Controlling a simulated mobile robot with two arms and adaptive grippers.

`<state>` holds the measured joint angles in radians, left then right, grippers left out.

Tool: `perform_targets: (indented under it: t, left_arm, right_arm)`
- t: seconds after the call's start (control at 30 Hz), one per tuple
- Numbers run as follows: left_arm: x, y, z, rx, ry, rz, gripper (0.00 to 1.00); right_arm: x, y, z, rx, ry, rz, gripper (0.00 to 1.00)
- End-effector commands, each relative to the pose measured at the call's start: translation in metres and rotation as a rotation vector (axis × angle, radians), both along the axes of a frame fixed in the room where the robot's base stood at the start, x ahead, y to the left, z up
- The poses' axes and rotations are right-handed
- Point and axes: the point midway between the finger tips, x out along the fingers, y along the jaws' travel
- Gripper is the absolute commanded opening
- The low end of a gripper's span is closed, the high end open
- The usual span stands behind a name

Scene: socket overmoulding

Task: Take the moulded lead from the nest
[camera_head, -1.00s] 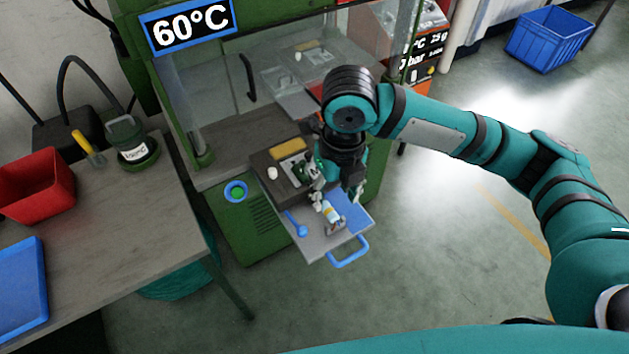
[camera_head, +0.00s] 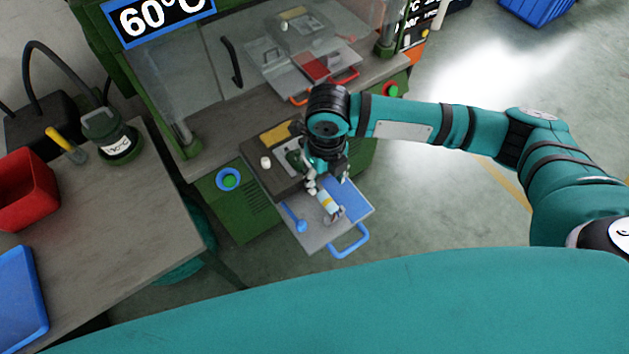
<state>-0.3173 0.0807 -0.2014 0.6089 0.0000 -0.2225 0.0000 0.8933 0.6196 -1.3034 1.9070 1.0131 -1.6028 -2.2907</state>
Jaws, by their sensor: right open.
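The nest (camera_head: 254,168) is a dark block at the front of the green press, with a yellow plate and a pale plate on top. A dark green coiled shape (camera_head: 294,158) lies on the pale plate; it may be the moulded lead, but my arm partly covers it. My right gripper (camera_head: 328,184) points down just right of this shape, over the near edge of the nest. It is open, its fingers small and partly hidden by the wrist, and I see nothing held between them. My left gripper is out of view.
A pull-out tray (camera_head: 313,236) with a blue handle holds a blue tool (camera_head: 293,217) and a yellow-and-white tube (camera_head: 328,202). A red bin (camera_head: 28,188), a blue tray (camera_head: 18,300) and a green pot (camera_head: 108,135) stand on the left bench.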

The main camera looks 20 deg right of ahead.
Motion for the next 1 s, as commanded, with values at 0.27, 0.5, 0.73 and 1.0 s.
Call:
perform_targets:
  t: [0.27, 0.5, 0.73, 1.0]
  left_arm:
    - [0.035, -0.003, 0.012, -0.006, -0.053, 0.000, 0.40]
    - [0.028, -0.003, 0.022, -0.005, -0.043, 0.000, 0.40]
    - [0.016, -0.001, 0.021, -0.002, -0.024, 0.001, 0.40]
    - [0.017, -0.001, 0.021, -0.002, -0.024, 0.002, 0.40]
  right_arm:
    - [-0.004, 0.001, -0.020, 0.000, 0.002, 0.002, 0.51]
    - [-0.008, 0.003, -0.055, 0.001, 0.001, 0.001, 0.51]
    - [-0.008, 0.003, -0.063, 0.000, -0.002, 0.003, 0.51]
    - [-0.008, 0.003, -0.062, -0.001, -0.001, 0.002, 0.28]
